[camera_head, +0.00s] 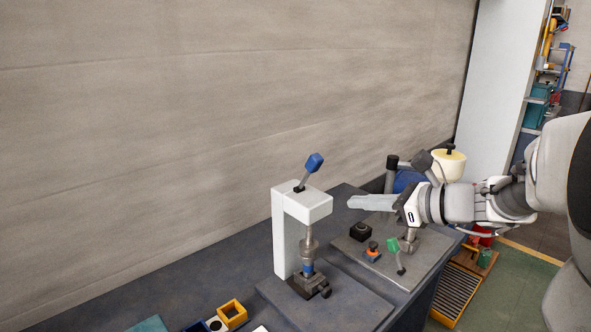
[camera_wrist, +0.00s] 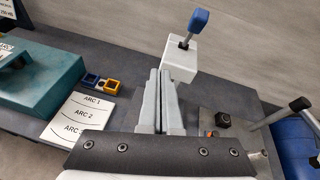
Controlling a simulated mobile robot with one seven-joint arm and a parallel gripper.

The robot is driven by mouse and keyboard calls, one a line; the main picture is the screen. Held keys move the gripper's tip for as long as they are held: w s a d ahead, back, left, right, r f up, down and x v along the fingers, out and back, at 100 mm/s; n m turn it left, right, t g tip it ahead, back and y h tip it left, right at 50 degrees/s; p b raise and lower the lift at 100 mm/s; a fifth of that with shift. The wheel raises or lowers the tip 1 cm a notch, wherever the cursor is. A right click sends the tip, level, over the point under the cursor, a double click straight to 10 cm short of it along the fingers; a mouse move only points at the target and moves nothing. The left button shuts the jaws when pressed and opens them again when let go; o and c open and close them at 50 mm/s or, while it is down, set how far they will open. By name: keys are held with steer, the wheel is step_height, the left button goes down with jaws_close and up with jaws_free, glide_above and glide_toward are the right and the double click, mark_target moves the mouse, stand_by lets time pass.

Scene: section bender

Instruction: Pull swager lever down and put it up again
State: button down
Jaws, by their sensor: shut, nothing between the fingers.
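The swager is a white C-shaped press (camera_head: 288,225) standing on the dark bench. Its lever (camera_head: 312,165) has a blue grip on a thin grey rod and slants up and to the right from the press top. In the wrist view the press's white head (camera_wrist: 181,58) and the blue-tipped lever (camera_wrist: 197,22) stand beyond the fingers. My gripper (camera_head: 350,201) is shut and empty, its grey fingers pointing left toward the press. It is to the right of the press head and apart from the lever. In the wrist view the fingers (camera_wrist: 160,73) lie close together.
A plate right of the press carries a green-handled lever (camera_head: 394,245), an orange-topped button (camera_head: 372,250) and a black block (camera_head: 360,232). ARC sheets (camera_wrist: 78,120) and a teal box (camera_wrist: 35,82) show at left. A wall stands behind.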

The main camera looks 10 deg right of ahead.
steer(key=d+m, duration=0.1)
steer(key=w+d+r+m+t, duration=0.1)
steer(key=d+m, duration=0.1)
steer(key=d, duration=0.1)
steer(key=shift+w+r+t+h, duration=0.25)
steer(key=shift+r+t+h, duration=0.05)
steer(key=shift+r+t, duration=0.1)
steer(key=shift+a, duration=0.1)
glide_toward(317, 170)
steer(key=f+x, duration=0.1)
steer(key=x, duration=0.4)
steer(key=shift+w+a+r+p, duration=0.3)
steer(key=shift+r+p, duration=0.1)
steer(key=shift+p, duration=0.1)
